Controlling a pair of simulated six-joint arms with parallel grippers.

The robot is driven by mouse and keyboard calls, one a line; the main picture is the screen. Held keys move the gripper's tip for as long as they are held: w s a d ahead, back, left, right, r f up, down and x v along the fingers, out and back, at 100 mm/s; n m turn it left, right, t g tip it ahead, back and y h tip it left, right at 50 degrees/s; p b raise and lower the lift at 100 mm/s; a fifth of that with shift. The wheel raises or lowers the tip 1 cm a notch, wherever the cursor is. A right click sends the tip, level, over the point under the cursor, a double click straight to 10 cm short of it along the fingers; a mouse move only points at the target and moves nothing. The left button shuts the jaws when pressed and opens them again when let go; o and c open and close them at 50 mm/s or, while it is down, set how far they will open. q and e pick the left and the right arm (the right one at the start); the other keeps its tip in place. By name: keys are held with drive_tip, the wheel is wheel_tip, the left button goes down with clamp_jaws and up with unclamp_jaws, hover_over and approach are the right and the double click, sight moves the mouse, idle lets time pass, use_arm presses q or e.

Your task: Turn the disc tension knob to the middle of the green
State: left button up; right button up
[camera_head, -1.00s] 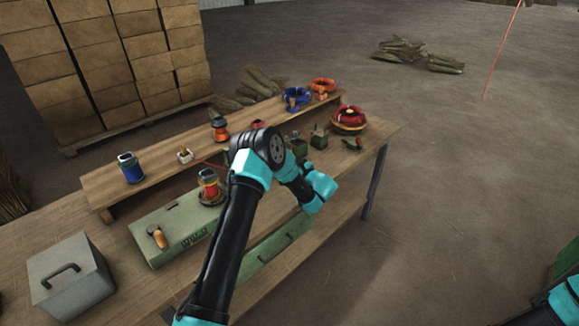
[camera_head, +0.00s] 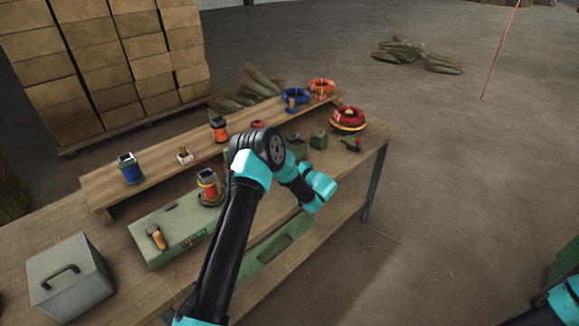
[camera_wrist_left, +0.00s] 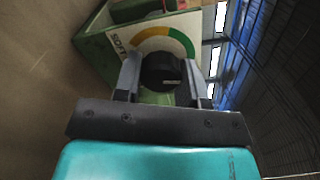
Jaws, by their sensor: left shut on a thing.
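The disc tension knob (camera_wrist_left: 162,72) is black and round, with a short pale mark on its face. It stands in front of a white dial plate (camera_wrist_left: 192,24) lettered "SOFT", which has a coloured arc with a green part. My left gripper (camera_wrist_left: 161,60) is shut on the knob, one finger on each side. The fingers and knob hide part of the arc, so I cannot tell which colour the knob points at. In the head view my left arm covers this gripper and the knob. My right gripper is out of view; only part of that arm shows at bottom right.
A raised shelf (camera_head: 105,190) behind holds a blue spool (camera_head: 130,170) and coloured coils. Open floor lies right of the bench.

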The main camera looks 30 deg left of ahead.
use_arm(q)
drive_tip(key=shift+n, duration=1.1)
drive_tip(key=o, duration=0.9)
drive_tip(key=v, duration=1.7)
drive_tip(key=shift+s+d, duration=0.15)
drive_tip(key=shift+d, duration=0.1)
drive_tip(key=shift+a, duration=0.15)
